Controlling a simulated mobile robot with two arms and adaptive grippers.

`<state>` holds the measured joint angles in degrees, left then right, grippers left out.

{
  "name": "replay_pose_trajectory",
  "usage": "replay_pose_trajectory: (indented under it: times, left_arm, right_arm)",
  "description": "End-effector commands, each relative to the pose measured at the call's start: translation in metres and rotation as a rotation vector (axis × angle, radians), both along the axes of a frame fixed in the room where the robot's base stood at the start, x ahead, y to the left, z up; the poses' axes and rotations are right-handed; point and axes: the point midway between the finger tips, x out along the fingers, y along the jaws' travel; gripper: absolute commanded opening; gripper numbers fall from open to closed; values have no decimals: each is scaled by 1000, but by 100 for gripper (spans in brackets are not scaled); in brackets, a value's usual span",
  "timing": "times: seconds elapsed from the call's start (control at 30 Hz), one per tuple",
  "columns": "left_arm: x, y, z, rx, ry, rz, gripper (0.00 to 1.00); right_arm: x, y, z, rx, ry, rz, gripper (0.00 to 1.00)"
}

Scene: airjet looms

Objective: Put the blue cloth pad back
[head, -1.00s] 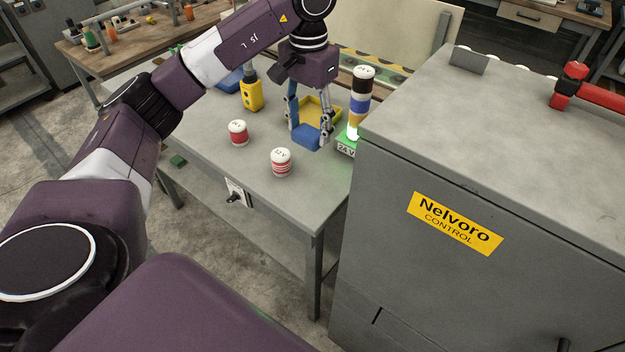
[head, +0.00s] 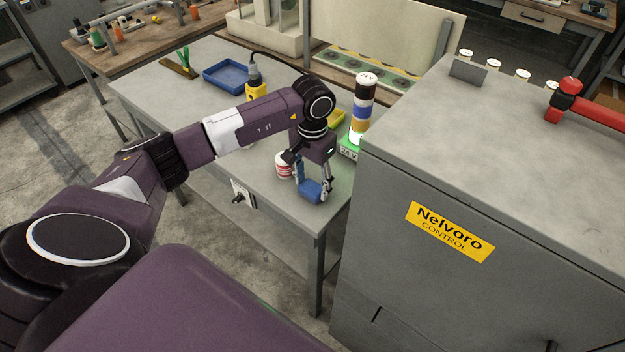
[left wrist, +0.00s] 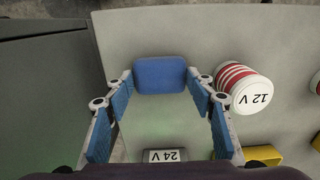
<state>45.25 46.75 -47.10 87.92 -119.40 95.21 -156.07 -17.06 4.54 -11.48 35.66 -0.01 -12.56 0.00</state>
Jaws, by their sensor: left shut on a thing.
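The blue cloth pad (head: 311,191) is between the fingertips of my left gripper (head: 312,187), over the front right part of the grey table (head: 270,205). In the left wrist view the blue pad (left wrist: 160,75) sits between the two fingertips, which are shut on its sides. How far it is above the tabletop is hard to tell. My right gripper is not in view.
A red-and-white 12 V can (head: 284,166) stands close beside the gripper. The lit signal tower (head: 362,105) on its 24 V base and the tall grey control cabinet (head: 430,190) are to the right. A blue tray (head: 232,75) lies at the back left.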

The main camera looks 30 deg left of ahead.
Motion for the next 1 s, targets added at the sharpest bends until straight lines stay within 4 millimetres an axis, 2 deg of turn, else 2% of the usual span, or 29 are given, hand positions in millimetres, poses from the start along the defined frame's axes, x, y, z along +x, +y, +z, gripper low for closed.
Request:
replay_pose_trajectory:
  times: [0.3,0.33,0.47,0.83,1.0]
  left_arm:
    - [1,0,-3,0,-2,-1,31]
    - [1,0,-2,0,-2,0,53]
    - [0,0,-2,0,-1,0,67]
    - [1,0,2,0,-3,0,67]
    - [2,1,27,2,-7,-1,67]
  right_arm:
    - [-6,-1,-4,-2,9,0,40]
    - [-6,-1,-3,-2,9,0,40]
    - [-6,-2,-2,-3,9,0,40]
    - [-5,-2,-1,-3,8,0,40]
    - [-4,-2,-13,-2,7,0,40]
